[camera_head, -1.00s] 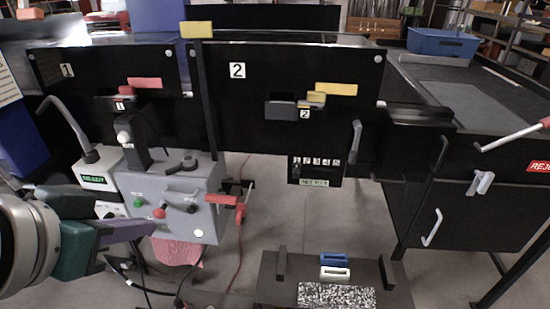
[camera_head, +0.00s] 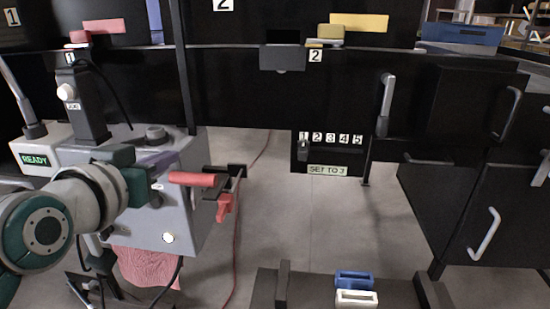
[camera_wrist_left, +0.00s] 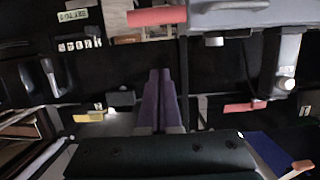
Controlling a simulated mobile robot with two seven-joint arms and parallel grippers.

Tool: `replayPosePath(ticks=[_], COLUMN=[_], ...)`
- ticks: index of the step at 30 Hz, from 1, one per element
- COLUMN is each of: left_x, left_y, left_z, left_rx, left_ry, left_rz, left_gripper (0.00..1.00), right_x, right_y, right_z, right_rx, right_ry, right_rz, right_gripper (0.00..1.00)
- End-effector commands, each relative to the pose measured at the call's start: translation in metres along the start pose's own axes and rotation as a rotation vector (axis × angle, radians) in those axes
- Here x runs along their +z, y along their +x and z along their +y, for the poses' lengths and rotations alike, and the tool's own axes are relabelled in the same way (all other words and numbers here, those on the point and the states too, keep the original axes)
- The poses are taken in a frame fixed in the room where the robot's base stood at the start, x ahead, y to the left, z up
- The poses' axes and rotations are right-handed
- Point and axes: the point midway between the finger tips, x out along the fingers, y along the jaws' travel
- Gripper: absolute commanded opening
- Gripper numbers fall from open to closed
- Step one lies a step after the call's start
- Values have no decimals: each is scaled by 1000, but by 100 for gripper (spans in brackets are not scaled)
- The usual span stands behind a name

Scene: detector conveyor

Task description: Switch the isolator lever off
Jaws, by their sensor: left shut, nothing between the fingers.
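A red lever handle (camera_head: 192,179) sticks out level from a black bracket at the right side of the grey control box (camera_head: 190,225). It looks like the isolator lever, though I see no label on it. A smaller red part (camera_head: 226,207) hangs below it. My left gripper (camera_head: 172,157) is shut and empty, in front of the box and to the upper left of the handle. It hides the box's buttons. In the left wrist view, which is upside down, the purple fingers (camera_wrist_left: 160,72) are together and the red handle (camera_wrist_left: 157,16) lies beyond their tips, apart from them.
A black post (camera_head: 70,105) and a box marked READY (camera_head: 35,158) stand at the left. A numbered selector (camera_head: 303,150) marked SET TO 3 hangs at centre. Blue (camera_head: 354,281) and white (camera_head: 357,298) blocks sit low in front. Open floor lies right of the box.

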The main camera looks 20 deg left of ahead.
Motion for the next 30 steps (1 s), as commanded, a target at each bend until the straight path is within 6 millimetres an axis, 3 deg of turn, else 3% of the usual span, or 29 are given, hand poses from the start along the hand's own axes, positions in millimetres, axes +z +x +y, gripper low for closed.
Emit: replayPosePath(ticks=[13,27,30], left_x=[-1,1,9], left_y=[8,94,99], left_z=[0,0,0], left_rx=[0,0,0], left_ry=[0,-1,1], left_rz=[2,2,-6], left_gripper=[0,0,0], right_x=[1,8,9], right_y=[1,23,24], right_z=[0,-1,-1], right_rx=[0,0,-1], right_ry=[0,0,0], right_rz=[-1,-2,-3], right_gripper=[50,50,50])
